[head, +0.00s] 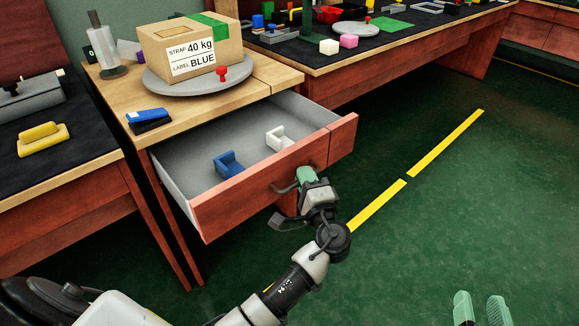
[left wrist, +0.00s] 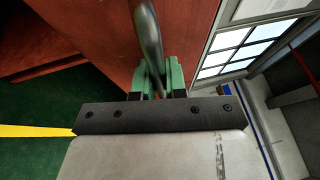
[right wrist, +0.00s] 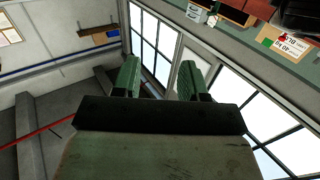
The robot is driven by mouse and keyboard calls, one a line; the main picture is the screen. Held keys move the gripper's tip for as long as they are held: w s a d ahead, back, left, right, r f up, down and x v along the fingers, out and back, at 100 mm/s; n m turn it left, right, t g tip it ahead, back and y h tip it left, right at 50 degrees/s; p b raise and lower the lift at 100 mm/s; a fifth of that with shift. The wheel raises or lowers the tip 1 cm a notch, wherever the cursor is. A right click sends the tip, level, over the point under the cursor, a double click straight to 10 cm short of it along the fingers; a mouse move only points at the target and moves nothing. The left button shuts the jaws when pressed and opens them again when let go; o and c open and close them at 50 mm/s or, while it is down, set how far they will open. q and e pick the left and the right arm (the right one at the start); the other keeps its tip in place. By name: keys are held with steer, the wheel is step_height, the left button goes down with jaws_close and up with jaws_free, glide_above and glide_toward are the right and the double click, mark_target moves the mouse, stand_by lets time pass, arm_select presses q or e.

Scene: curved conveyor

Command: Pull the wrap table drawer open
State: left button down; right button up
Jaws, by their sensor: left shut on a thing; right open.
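The wrap table drawer (head: 262,187) stands pulled out from under the wooden wrap table (head: 122,92). Its grey inside shows a blue holder (head: 229,165) and a white holder (head: 279,138). My left gripper (head: 306,176) is at the drawer front, shut on the dark bar handle (head: 284,188). In the left wrist view the handle (left wrist: 149,38) runs between the green fingers (left wrist: 158,80). My right gripper (head: 483,310) is open and empty, low at the right of the head view. In the right wrist view its green fingers (right wrist: 158,80) stand apart.
A cardboard box (head: 190,50) rests on a round grey turntable (head: 222,85) with a red knob (head: 221,73). A blue stapler-like tool (head: 148,116) lies near the table's left edge. A neighbouring dark-topped table (head: 50,165) stands left. Green floor (head: 440,200) is clear on the right.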

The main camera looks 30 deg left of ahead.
arm_select(q)
steer(key=shift+s+d, duration=0.3)
steer(key=shift+d, duration=0.35)
steer(key=shift+s+d, duration=0.25)
steer(key=shift+d, duration=0.35)
arm_select(e)
steer(key=shift+a+r+t+y, duration=0.1)
steer(key=shift+r+t+y, duration=0.2)
steer(key=shift+r, duration=0.1)
arm_select(q)
steer(key=c, duration=1.5)
jaws_free()
steer(key=shift+o, duration=0.2)
steer(key=v, duration=1)
steer(key=shift+s+d+p, duration=0.25)
steer(key=shift+p, duration=0.15)
arm_select(e)
steer(key=f+g, duration=0.1)
steer(key=f+g+h, duration=0.1)
steer(key=shift+s+d+f, duration=0.2)
steer(key=shift+d+f, duration=0.15)
steer(key=shift+f, duration=0.05)
arm_select(q)
steer(key=shift+f, duration=0.1)
